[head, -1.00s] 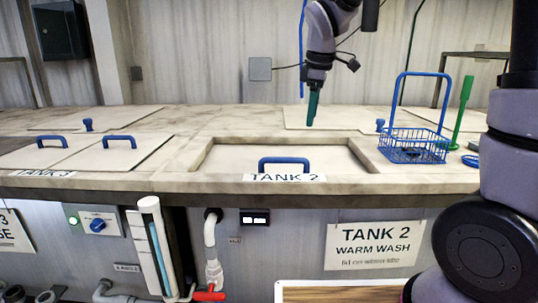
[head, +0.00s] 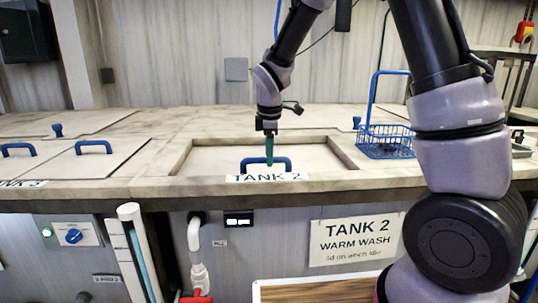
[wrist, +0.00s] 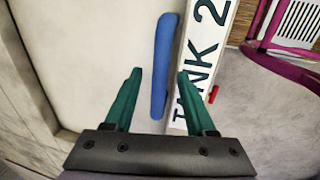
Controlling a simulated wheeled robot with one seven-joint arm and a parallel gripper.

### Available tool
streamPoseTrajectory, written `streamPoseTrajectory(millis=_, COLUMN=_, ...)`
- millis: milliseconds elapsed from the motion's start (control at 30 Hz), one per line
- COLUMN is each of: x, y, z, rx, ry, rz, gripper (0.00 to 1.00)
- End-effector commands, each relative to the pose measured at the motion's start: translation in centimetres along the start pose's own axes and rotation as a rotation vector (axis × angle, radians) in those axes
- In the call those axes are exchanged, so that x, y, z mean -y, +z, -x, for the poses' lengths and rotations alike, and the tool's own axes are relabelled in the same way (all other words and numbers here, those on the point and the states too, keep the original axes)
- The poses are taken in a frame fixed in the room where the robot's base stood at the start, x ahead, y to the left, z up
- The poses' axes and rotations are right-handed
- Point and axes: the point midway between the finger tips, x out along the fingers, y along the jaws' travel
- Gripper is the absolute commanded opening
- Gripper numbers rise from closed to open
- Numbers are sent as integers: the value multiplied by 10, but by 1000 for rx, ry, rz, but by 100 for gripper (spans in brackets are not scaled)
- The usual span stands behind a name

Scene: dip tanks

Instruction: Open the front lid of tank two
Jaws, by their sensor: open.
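The front lid of tank two (head: 215,160) is a pale panel lying flat and closed in a recess of the counter. Its blue handle (head: 284,160) stands at the front edge, behind the "TANK 2" strip (head: 240,178). My gripper (head: 269,160) points down at the handle, its green fingers in front of or over the bar in the head view. In the wrist view my gripper (wrist: 158,72) is open, with the blue handle (wrist: 160,85) between the lines of its two fingers. I cannot tell whether the fingers touch it.
A blue wire basket (head: 385,142) stands on the counter at the right. Tank three's lids with blue handles (head: 93,146) are at the left. A pipe with a red valve handle (head: 196,299) and a "TANK 2 WARM WASH" sign (head: 355,238) are below the counter.

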Motion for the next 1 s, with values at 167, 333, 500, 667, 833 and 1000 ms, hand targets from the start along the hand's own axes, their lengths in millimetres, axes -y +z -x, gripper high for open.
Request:
streamPoseTrajectory(millis=167, x=0, y=0, z=-4, rx=0, ry=1, rz=0, gripper=56)
streamPoseTrajectory(millis=333, x=0, y=0, z=-4, rx=0, ry=1, rz=0, gripper=52)
streamPoseTrajectory(millis=500, x=0, y=0, z=-4, rx=0, ry=1, rz=0, gripper=0)
streamPoseTrajectory(millis=667, x=0, y=0, z=-4, rx=0, ry=1, rz=0, gripper=0)
streamPoseTrajectory(millis=833, x=0, y=0, z=-4, rx=-1, ry=1, rz=0, gripper=0)
streamPoseTrajectory(millis=1000, x=0, y=0, z=-3, rx=-1, ry=1, rz=0, gripper=0)
